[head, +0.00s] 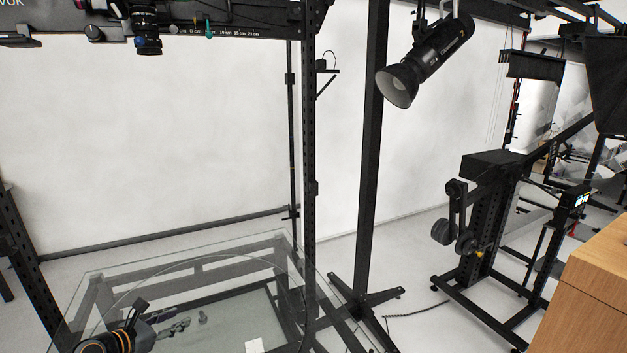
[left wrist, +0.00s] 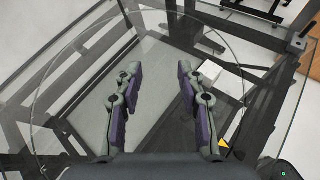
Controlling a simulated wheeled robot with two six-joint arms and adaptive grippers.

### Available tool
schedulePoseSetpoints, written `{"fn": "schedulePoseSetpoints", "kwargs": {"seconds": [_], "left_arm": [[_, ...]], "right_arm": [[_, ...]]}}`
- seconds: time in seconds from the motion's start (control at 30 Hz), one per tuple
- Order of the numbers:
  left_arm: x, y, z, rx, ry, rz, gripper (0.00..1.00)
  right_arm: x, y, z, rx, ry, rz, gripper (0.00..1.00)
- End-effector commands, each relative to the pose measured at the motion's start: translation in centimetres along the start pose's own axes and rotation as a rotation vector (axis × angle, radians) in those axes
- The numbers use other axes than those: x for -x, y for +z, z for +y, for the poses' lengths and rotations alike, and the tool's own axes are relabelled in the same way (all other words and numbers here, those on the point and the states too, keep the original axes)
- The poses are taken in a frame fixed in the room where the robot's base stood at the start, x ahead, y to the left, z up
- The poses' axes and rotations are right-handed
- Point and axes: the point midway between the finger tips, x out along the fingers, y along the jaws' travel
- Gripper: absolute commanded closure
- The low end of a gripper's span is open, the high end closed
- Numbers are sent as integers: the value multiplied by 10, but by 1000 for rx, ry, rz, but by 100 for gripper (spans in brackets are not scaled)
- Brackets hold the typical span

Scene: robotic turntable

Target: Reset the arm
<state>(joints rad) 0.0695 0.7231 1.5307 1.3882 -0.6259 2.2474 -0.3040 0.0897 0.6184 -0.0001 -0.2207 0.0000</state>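My left gripper (head: 183,324) is low at the left in the head view, over the glass turntable (head: 140,262). In the left wrist view my left gripper (left wrist: 160,67) has its two fingers wide apart, with nothing between them but the view down through the glass. The round glass edge (left wrist: 36,98) curves on the left in that view. My right gripper is in neither view.
A white square thing (head: 254,345) lies low beside the turntable frame. A black post (head: 370,150) and a hanging lamp (head: 425,62) stand behind. A black wheeled stand (head: 490,215) and a wooden block (head: 595,285) are at right.

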Motion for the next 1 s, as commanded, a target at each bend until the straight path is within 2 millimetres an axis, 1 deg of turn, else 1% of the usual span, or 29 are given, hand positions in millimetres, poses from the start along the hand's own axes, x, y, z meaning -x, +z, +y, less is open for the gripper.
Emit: {"fn": "schedulePoseSetpoints", "kwargs": {"seconds": [0.03,0.17,0.27,0.3,0.37,0.4,0.47,0.5,0.57,0.6,0.63,0.7,0.8,0.9,1.0], "left_arm": [[-2,-5,-12,-50,-20,14,61],[-4,-18,-43,-218,-74,53,61],[-4,-31,-73,-390,-129,86,61],[-4,-37,-88,-478,-159,100,61],[-2,-48,-111,-619,-205,120,61],[1,-55,-127,-727,-241,133,61],[7,-67,-153,-907,-299,152,61],[13,-75,-170,-1039,-343,164,61],[25,-87,-196,-1259,-417,179,61],[34,-94,-211,-1413,-469,189,61],[42,-100,-221,-1526,-508,197,61],[61,-109,-238,-1760,-596,216,61],[87,-118,-250,-2016,-710,243,61],[111,-123,-255,-2209,-820,268,61],[135,-126,-257,-2358,-932,292,61]], "right_arm": [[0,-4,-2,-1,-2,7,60],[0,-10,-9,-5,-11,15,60],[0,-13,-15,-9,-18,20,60],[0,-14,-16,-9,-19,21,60],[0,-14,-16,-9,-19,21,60],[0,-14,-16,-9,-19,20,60],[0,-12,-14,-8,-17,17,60],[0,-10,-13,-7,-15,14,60],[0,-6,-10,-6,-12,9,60],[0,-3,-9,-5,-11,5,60],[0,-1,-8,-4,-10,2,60],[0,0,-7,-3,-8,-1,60],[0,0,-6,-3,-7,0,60],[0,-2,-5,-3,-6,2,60],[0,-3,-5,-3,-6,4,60]]}}
